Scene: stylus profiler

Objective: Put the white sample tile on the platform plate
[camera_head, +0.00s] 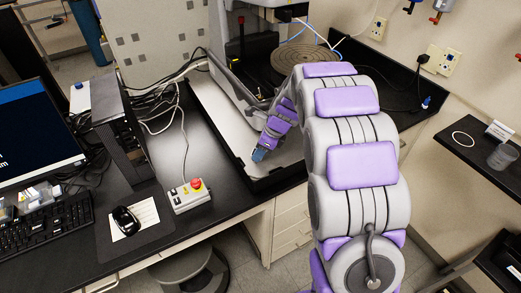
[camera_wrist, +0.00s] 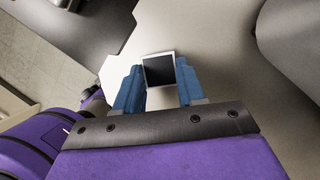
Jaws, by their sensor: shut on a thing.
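The sample tile (camera_wrist: 158,70) shows in the wrist view as a small square with a white border and a dark face. It sits between the two blue fingers of my gripper (camera_wrist: 159,84), which are shut on its sides. In the head view my gripper (camera_head: 258,155) points down over the pale tray-like base of the profiler, near its front edge. I cannot make out the tile there. The platform plate (camera_head: 303,58), a round brown grooved disc, lies farther back, behind my arm's bend. Its front part is partly hidden by my arm.
The profiler's pale base (camera_head: 222,112) has a dark raised rim. A control box with a red button (camera_head: 196,184), a mouse (camera_head: 126,220) and a dark computer case (camera_head: 118,130) are to the left. Cables lie behind them. A black side shelf (camera_head: 478,150) is at right.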

